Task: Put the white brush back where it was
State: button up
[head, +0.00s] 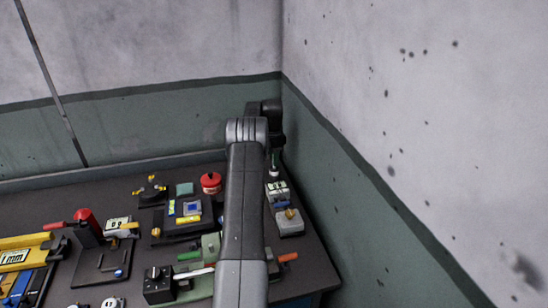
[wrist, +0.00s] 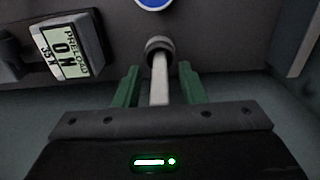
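The white brush (wrist: 159,82) shows in the wrist view as a pale, straight stem between my gripper's two green fingers. Its far end meets a dark round collar (wrist: 159,45); I cannot tell whether this is part of the brush or a holder. My gripper (wrist: 160,84) is open, with a visible gap on each side of the stem. In the head view my arm hides most of the gripper, at the far right corner of the bench. A small white and green bit shows below it, too small to tell apart.
A box with a "PRELOAD ON" display (wrist: 70,47) stands left of the brush, and a blue disc (wrist: 153,3) lies beyond. The bench (head: 315,262) holds several tools and a red-topped pot (head: 210,182). Walls close in behind and at the right (head: 345,190).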

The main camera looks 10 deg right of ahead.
notch_tip(320, 180, up, 12)
jog(key=shift+a+r+b, duration=0.1)
jog(key=shift+r+b, duration=0.1)
jog(key=shift+b, duration=0.45)
notch_tip(320, 180, down, 12)
jog(key=shift+r+p, duration=0.1)
jog(key=shift+p, duration=0.7)
jog(key=shift+r, duration=0.15)
jog(key=shift+r+b, duration=0.6)
jog(key=shift+r, duration=0.95)
